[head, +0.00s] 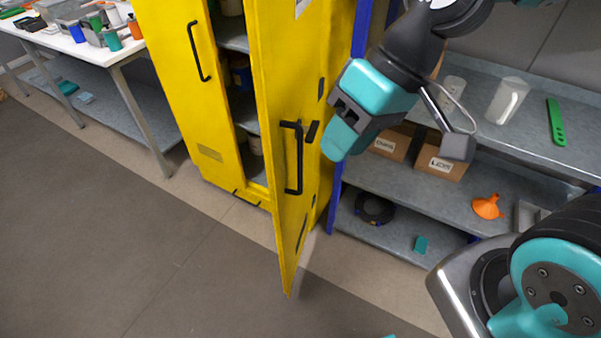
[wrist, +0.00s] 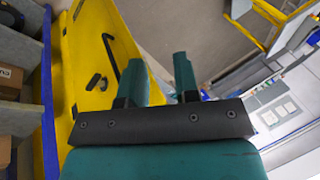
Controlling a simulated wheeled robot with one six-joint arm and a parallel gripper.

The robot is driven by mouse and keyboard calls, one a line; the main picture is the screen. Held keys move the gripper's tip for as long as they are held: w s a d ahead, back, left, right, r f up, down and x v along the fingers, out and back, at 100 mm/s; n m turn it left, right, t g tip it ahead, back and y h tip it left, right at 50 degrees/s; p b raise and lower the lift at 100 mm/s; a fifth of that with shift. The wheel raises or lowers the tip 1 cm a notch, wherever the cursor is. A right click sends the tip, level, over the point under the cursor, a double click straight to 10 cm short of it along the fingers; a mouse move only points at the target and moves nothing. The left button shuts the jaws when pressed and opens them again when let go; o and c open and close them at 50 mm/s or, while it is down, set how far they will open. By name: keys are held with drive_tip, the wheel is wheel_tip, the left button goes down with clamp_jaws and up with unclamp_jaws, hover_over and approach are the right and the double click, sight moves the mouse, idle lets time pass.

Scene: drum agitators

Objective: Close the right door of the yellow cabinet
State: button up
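The yellow cabinet (head: 180,70) stands at the centre of the head view. Its left door (head: 190,105) is shut. Its right door (head: 270,85) stands swung out, leaving a gap onto shelves inside. The right door's black handle (head: 292,158) faces right, on its outer face. My gripper (head: 338,143) is on the outer side of the right door, close to the handle. Contact with the door cannot be told. In the wrist view my gripper (wrist: 160,72) has its two teal fingers apart with nothing between them. The right door (wrist: 85,50) and its handle show left of the fingers.
A grey shelf unit (head: 400,190) with blue posts stands right of the cabinet, holding boxes (head: 440,165), an orange funnel (head: 487,206) and clear beakers. A white table (head: 90,50) with tools is at the left. The floor (head: 150,250) in front of the cabinet is clear.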

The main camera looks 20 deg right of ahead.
drive_tip(key=w+d+f+m+b, duration=0.1)
drive_tip(key=w+f+m+b, duration=0.1)
drive_tip(key=f, duration=0.3)
drive_tip(key=w+d+f+m+t+y+b, duration=0.1)
drive_tip(key=w+f+m+b, duration=0.1)
drive_tip(key=w+f, duration=0.3)
drive_tip(key=w+d+f+m+y+b, duration=0.1)
drive_tip(key=w+f+b, duration=0.1)
drive_tip(key=f, duration=0.4)
drive_tip(key=shift+w+d+m+t, duration=0.3)
drive_tip(key=shift+w+m, duration=0.1)
drive_tip(key=shift+w, duration=0.3)
clamp_jaws()
drive_tip(key=m+t+b, duration=0.1)
drive_tip(key=m+t, duration=0.2)
drive_tip(key=m, duration=0.3)
approach(290, 187)
drive_tip(key=x, duration=0.6)
drive_tip(key=shift+a+f+y, duration=0.15)
drive_tip(key=shift+y, duration=0.25)
